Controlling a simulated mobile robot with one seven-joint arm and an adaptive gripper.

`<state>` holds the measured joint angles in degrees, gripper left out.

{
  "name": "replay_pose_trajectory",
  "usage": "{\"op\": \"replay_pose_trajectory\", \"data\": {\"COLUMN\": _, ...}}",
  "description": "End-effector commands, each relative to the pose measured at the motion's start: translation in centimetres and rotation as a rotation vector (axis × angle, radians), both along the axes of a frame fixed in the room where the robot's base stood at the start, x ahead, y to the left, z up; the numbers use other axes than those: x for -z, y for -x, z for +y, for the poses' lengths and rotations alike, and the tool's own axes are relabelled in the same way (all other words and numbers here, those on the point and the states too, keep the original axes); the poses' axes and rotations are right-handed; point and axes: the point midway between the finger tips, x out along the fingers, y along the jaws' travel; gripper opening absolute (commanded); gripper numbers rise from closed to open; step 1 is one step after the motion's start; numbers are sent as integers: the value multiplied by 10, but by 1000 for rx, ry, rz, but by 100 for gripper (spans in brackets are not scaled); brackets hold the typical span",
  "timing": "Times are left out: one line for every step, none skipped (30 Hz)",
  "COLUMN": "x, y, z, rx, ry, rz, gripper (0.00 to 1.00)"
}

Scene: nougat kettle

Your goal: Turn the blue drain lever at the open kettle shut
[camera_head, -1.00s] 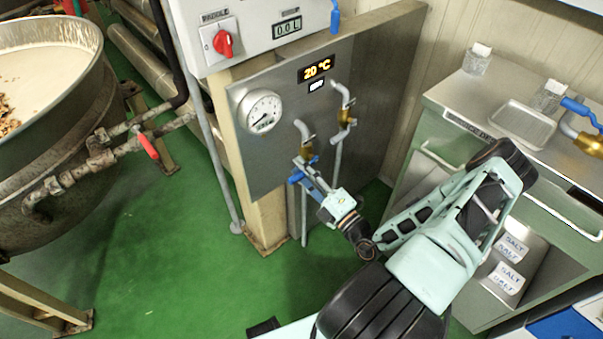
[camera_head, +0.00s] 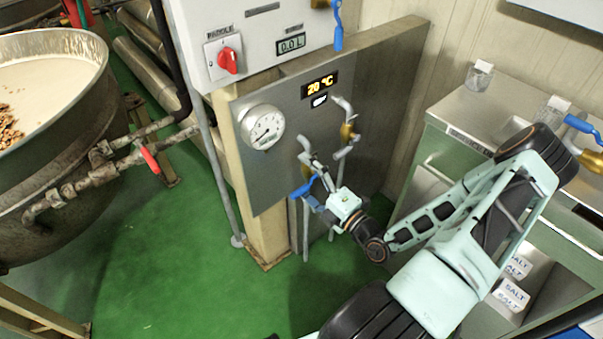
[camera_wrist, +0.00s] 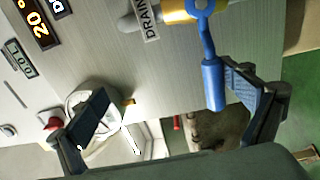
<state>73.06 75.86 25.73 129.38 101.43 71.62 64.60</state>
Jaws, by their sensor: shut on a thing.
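The blue drain lever (camera_head: 304,188) is on the left tap of the steel panel, below the gauge. In the wrist view the lever (camera_wrist: 212,78) hangs from a brass valve (camera_wrist: 190,10) beside a DRAIN label. My gripper (camera_head: 318,190) is at the lever, and its jaws are shut on it. In the wrist view the handle lies close along the right finger, and the left finger shows well to its left. The contact itself is partly hidden. The open kettle (camera_head: 50,130) stands at the left with pale liquid and brown pieces inside.
The steel panel (camera_head: 370,110) carries a gauge (camera_head: 262,127), a 20 °C display (camera_head: 320,87) and a second brass tap (camera_head: 348,133). A red-handled valve (camera_head: 150,160) is on the kettle's pipe. A cabinet (camera_head: 455,150) stands at the right.

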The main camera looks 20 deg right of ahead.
Motion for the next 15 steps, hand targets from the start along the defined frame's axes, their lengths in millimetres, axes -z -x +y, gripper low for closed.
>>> {"op": "replay_pose_trajectory", "data": {"x": -17, "y": 1, "z": 1, "rx": -1, "ry": -14, "rz": -36, "gripper": 76}}
{"op": "replay_pose_trajectory", "data": {"x": -16, "y": 2, "z": 1, "rx": -1, "ry": -14, "rz": -36, "gripper": 76}}
{"op": "replay_pose_trajectory", "data": {"x": -16, "y": 3, "z": 0, "rx": -1, "ry": -13, "rz": -36, "gripper": 76}}
{"op": "replay_pose_trajectory", "data": {"x": -16, "y": 5, "z": -1, "rx": -1, "ry": -13, "rz": -36, "gripper": 76}}
{"op": "replay_pose_trajectory", "data": {"x": -15, "y": 7, "z": -1, "rx": -1, "ry": -13, "rz": -36, "gripper": 75}}
{"op": "replay_pose_trajectory", "data": {"x": -14, "y": 9, "z": -3, "rx": 0, "ry": -13, "rz": -36, "gripper": 74}}
{"op": "replay_pose_trajectory", "data": {"x": -14, "y": 11, "z": -4, "rx": 0, "ry": -13, "rz": -36, "gripper": 73}}
{"op": "replay_pose_trajectory", "data": {"x": -13, "y": 14, "z": -4, "rx": 0, "ry": -13, "rz": -36, "gripper": 73}}
{"op": "replay_pose_trajectory", "data": {"x": -13, "y": 16, "z": -5, "rx": 0, "ry": -12, "rz": -36, "gripper": 73}}
{"op": "replay_pose_trajectory", "data": {"x": -13, "y": 18, "z": -6, "rx": 0, "ry": -12, "rz": -36, "gripper": 72}}
{"op": "replay_pose_trajectory", "data": {"x": -12, "y": 20, "z": -6, "rx": 0, "ry": -12, "rz": -36, "gripper": 72}}
{"op": "replay_pose_trajectory", "data": {"x": -12, "y": 22, "z": -7, "rx": 0, "ry": -13, "rz": -36, "gripper": 71}}
{"op": "replay_pose_trajectory", "data": {"x": -11, "y": 24, "z": -8, "rx": 0, "ry": -12, "rz": -36, "gripper": 70}}
{"op": "replay_pose_trajectory", "data": {"x": -10, "y": 26, "z": -8, "rx": -1, "ry": -11, "rz": -35, "gripper": 70}}
{"op": "replay_pose_trajectory", "data": {"x": -10, "y": 29, "z": -10, "rx": 1, "ry": -12, "rz": -36, "gripper": 69}}
